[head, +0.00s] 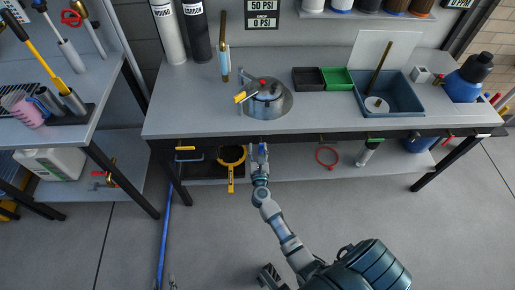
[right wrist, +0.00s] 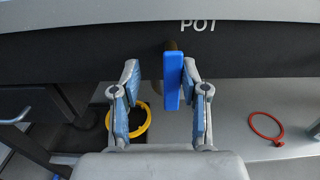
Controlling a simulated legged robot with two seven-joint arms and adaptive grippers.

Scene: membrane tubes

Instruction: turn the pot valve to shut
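The pot valve's blue lever (right wrist: 172,82) hangs straight down under the bench's front edge, below the letters POT, in the right wrist view. My right gripper (right wrist: 161,66) is open with a finger on each side of the lever. The lever is close to the right finger, with a wider gap to the left one; contact cannot be told. In the head view my right gripper (head: 261,152) is at the bench's front edge, below the steel pot (head: 281,104).
A yellow hoop (head: 232,155) and a red ring (head: 327,156) are below the bench top, left and right of my right gripper. A blue-grey basin (head: 400,101) stands on the bench at right. A side bench (head: 85,125) stands left. The floor in front is mostly clear.

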